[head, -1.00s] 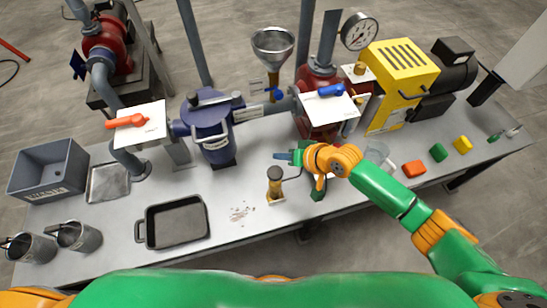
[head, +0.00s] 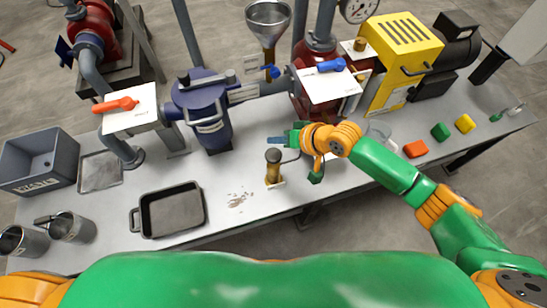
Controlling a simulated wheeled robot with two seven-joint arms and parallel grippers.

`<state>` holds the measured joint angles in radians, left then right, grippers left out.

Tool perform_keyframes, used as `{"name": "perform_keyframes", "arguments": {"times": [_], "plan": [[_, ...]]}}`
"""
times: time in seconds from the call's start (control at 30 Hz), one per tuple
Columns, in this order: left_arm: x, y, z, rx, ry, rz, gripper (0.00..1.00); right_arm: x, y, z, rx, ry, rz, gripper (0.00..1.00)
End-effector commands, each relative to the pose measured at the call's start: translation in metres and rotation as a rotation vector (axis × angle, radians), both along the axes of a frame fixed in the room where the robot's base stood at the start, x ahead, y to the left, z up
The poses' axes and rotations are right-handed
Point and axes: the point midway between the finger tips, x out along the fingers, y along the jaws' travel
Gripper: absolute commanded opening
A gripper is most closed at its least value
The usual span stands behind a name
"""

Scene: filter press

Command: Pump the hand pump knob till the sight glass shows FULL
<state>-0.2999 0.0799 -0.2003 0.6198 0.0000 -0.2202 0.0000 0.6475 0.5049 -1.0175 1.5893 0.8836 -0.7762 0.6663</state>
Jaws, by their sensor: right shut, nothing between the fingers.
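The hand pump (head: 273,173) is a short brass-coloured post with a dark round knob (head: 272,155) on top, upright near the bench's front edge. My right gripper (head: 280,140) is shut and empty, just behind and slightly right of the knob in the picture. I cannot tell whether its fingertips touch the knob. An amber tube (head: 268,58) stands under a metal funnel at the back; I cannot tell whether it is the sight glass, and no FULL reading is legible. My left gripper is out of view.
A blue lidded vessel (head: 203,105) and a white plate with a blue lever (head: 331,65) stand behind the pump. A dark tray (head: 170,212) lies to its left, with crumbs (head: 238,200) between.

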Motion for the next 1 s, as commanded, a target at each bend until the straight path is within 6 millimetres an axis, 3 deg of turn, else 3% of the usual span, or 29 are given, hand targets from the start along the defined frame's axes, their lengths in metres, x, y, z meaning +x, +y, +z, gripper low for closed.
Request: {"name": "perform_keyframes", "arguments": {"times": [0.03, 0.1, 0.33, 1.0], "plan": [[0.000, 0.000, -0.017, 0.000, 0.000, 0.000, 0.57, 0.000, 0.000, -0.016, 0.000, -0.001, 0.001, 0.00], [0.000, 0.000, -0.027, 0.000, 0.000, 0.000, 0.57, 0.000, 0.000, -0.025, -0.001, -0.001, 0.001, 0.00], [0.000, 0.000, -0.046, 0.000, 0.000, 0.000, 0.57, 0.000, 0.000, -0.049, -0.001, 0.001, -0.001, 0.00], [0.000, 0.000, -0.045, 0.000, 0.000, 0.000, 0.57, 0.000, 0.000, -0.050, 0.000, 0.000, 0.000, 0.00]]}}
